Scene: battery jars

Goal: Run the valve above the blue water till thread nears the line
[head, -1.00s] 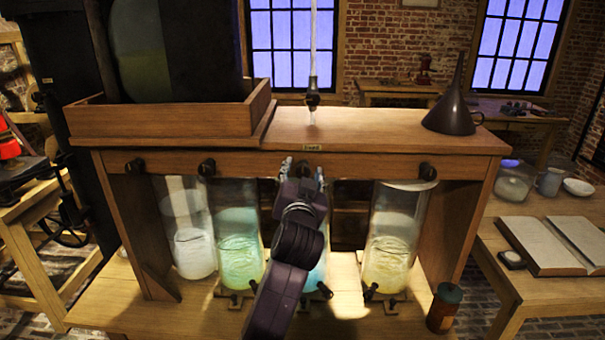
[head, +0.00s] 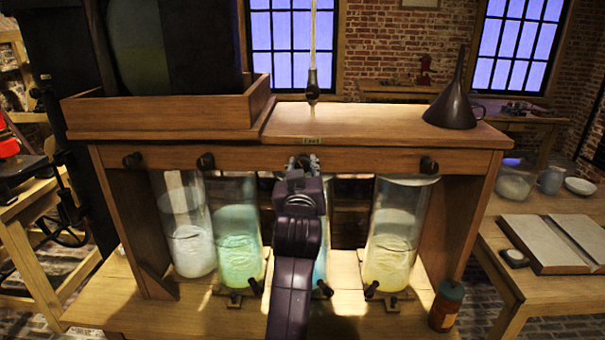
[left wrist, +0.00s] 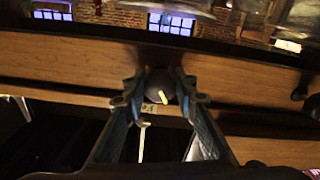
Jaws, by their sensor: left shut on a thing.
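My left gripper (head: 304,163) is at the wooden crossbeam, above the jar of blue water (head: 322,262). My arm hides most of that jar, and its water level is hidden. In the left wrist view, the fingers (left wrist: 160,90) are shut on a dark round valve knob (left wrist: 158,82) with a pale pointer mark. Other dark valve knobs stand on the beam, at the left (head: 133,161), left of my gripper (head: 205,161) and at the right (head: 428,165). I cannot make out the thread or the line at the blue jar. My right gripper is out of view.
Jars of whitish (head: 192,245), green (head: 240,250) and yellow (head: 388,255) liquid stand below the beam. A tube with a dark tip (head: 312,87) hangs above the benchtop. A dark funnel (head: 455,110) stands at right, an orange canister (head: 446,305) at the front right.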

